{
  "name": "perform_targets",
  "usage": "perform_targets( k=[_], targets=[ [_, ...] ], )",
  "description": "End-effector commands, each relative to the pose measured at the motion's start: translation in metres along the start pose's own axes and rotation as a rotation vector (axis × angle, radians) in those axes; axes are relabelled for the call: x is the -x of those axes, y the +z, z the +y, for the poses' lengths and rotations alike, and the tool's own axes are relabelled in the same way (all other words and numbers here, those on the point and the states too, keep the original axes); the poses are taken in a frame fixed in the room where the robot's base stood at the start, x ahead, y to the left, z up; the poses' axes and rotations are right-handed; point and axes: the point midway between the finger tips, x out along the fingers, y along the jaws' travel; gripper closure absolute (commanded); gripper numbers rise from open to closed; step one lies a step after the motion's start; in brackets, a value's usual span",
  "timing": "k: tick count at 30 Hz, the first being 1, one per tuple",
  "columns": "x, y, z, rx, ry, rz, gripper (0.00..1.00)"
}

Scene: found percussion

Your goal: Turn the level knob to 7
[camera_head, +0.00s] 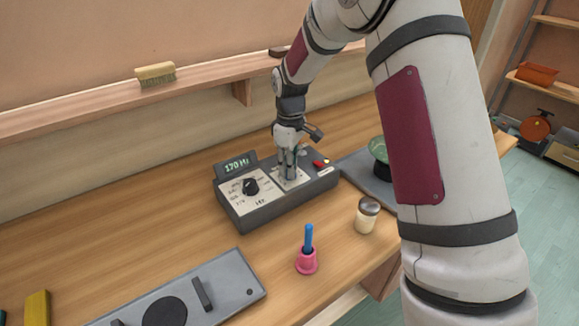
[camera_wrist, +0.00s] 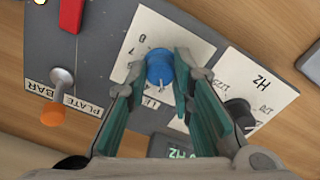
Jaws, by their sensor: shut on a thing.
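The level knob (camera_wrist: 159,67) is blue and round, on a white numbered panel (camera_wrist: 160,32) of a dark grey control box (camera_head: 245,223). My gripper (camera_head: 288,172) reaches down onto the right part of the box. In the wrist view my gripper's green-sided fingers (camera_wrist: 163,75) are shut on the blue knob, one on each side. A short white mark shows on the knob's lower edge in that view. Some scale digits show beside the knob, but the fingers hide part of the panel and its label. In the head view the gripper hides the knob.
A black Hz knob (camera_head: 250,187) sits left of my gripper, under a display (camera_head: 237,165) reading 170 Hz. An orange-tipped lever (camera_wrist: 58,100) is marked PLATE and BAR. A pink cup with a blue handle (camera_head: 306,262) and a jar (camera_head: 367,215) stand in front.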

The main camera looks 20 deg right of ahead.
Motion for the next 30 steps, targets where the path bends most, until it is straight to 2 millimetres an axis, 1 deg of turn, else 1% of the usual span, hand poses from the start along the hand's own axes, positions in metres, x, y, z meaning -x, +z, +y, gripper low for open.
perform_targets(
  k=[30],
  targets=[
    [-0.0002, -0.0005, -0.0007, -0.963, -0.001, -0.001, 1.0]
  ],
)
